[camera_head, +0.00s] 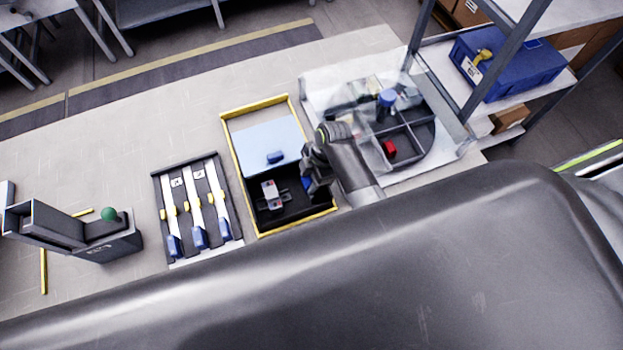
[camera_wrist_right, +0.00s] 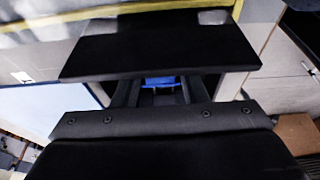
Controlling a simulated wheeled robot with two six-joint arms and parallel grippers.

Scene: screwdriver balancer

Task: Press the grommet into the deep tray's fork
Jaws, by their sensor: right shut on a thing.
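The deep tray (camera_head: 334,210) has a yellow rim and a black floor, and a light-blue panel (camera_head: 262,133) with a blue handle (camera_head: 275,157) covers its upper part. In the open lower part, a grey block (camera_head: 271,194) with a small red mark sits beside dark rods; I cannot tell which part is the fork. My right gripper (camera_head: 307,182) is at the tray's right side, shut on a small blue piece, which shows between the fingers in the right wrist view (camera_wrist_right: 160,81). It may be the grommet; its shape is mostly hidden. My left gripper is not in view.
A dark rack (camera_head: 155,190) with blue-ended strips lies left of the tray. A stand with a green ball (camera_head: 109,214) is farther left. Bare table lies above the rack.

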